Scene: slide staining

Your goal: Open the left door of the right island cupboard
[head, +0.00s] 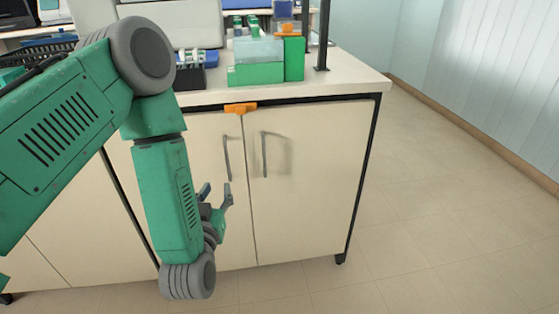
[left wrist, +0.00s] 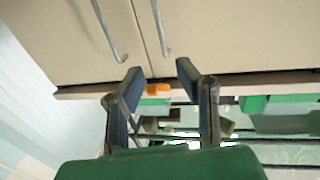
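The cupboard's left door (head: 207,135) is cream and closed, with a grey bar handle (head: 227,158) near the middle seam. The closed right door (head: 315,185) has its own handle (head: 264,155). My left gripper (head: 216,190) is open and empty, in front of the left door just below its handle. In the left wrist view, the picture is turned over. The open fingers (left wrist: 158,76) point towards the doors, and the left door's handle (left wrist: 161,30) lies beyond them, apart from them. My left forearm covers part of the left door. My right gripper is not in view.
An orange piece (head: 240,107) sits at the top of the door seam, under the counter edge. The floor (head: 440,200) to the right is clear.

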